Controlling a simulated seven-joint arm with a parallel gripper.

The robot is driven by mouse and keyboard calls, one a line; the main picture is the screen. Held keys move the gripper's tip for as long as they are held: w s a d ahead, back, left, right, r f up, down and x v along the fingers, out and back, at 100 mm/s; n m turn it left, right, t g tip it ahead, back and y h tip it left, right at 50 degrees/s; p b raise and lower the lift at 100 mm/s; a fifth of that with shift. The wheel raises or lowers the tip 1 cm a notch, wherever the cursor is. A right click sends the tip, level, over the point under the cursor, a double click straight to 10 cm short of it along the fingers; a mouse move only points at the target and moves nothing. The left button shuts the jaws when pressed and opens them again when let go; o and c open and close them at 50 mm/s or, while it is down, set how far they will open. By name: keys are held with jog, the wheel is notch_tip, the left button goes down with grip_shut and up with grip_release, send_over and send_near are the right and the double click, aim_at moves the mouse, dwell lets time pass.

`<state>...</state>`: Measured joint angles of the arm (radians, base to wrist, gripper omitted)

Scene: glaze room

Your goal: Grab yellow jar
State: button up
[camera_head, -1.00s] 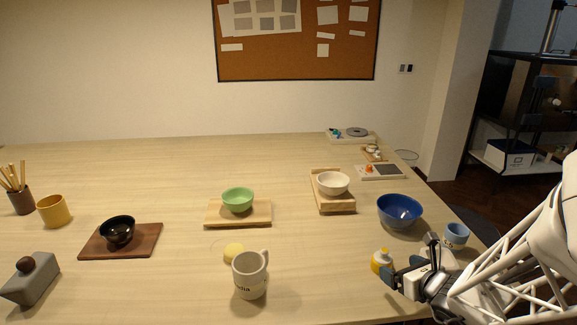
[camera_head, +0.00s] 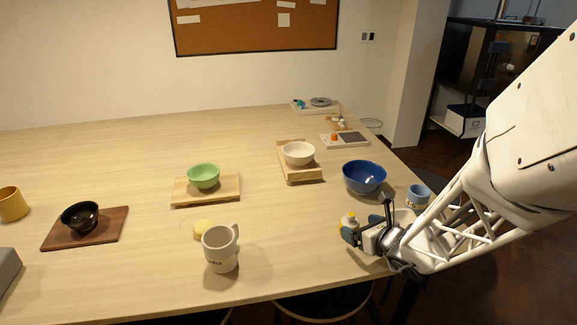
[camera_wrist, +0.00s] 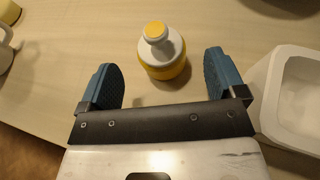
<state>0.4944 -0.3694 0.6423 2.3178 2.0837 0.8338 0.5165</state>
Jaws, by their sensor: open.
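The yellow jar (camera_wrist: 163,67) is a small yellow container with a white shoulder and a yellow cap, upright on the table. In the wrist view it stands between and just ahead of the tips of my gripper (camera_wrist: 166,76), with a gap to each finger. My gripper is open and empty. In the head view the jar (camera_head: 348,221) is at the table's right front, partly hidden by my gripper (camera_head: 366,222).
A white square dish (camera_wrist: 296,95) is close by my right finger. A white mug (camera_head: 220,250) is to the left, with bare table between.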

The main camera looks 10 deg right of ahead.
aim_at(352, 223)
jog(key=shift+x, duration=2.6)
jog(key=shift+r, duration=0.1)
jog(key=c, duration=1.2)
jog(key=shift+o, duration=0.2)
jog(key=shift+r, duration=5)
